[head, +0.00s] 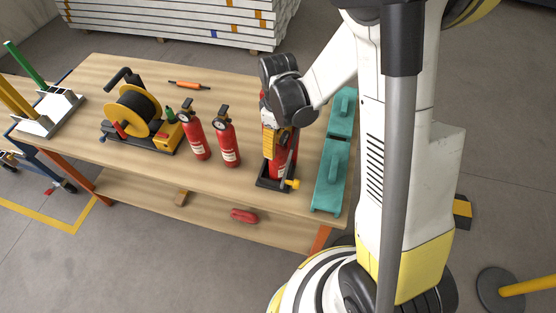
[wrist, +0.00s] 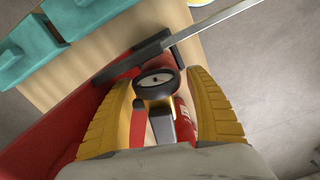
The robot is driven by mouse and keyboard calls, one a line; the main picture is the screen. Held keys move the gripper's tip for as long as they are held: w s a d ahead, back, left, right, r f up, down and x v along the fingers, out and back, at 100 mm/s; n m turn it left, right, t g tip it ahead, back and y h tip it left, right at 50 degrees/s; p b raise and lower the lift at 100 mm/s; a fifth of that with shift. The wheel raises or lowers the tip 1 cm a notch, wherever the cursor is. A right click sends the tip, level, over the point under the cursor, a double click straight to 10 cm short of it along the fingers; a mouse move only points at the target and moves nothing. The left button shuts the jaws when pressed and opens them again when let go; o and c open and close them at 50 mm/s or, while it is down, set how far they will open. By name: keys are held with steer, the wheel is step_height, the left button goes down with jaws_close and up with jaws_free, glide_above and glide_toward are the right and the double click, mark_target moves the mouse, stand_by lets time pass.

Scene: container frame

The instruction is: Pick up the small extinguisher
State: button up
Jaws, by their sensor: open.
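Two small red extinguishers stand upright on the wooden bench, a left one (head: 195,137) and a right one (head: 228,144), each with a black top and a gauge. My gripper (head: 273,150) is to their right, pointing down at a red upright object (head: 279,166) on a black base, which it partly hides. In the wrist view my gripper (wrist: 162,110) is open. Between its yellow fingers are a round black-rimmed gauge (wrist: 155,83), a dark lever and a red body with white marking (wrist: 186,118). I cannot tell whether the fingers touch it.
Teal cases (head: 329,175) lie close on the right, also in the wrist view (wrist: 75,20). A long grey bar (wrist: 213,24) crosses near the fingers. A yellow-black reel (head: 136,112) and an orange-handled tool (head: 189,85) are on the bench (head: 225,85). Its back middle is clear.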

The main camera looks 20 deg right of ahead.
steer(key=shift+f, duration=0.65)
steer(key=c, duration=1.2)
steer(key=shift+r, duration=0.1)
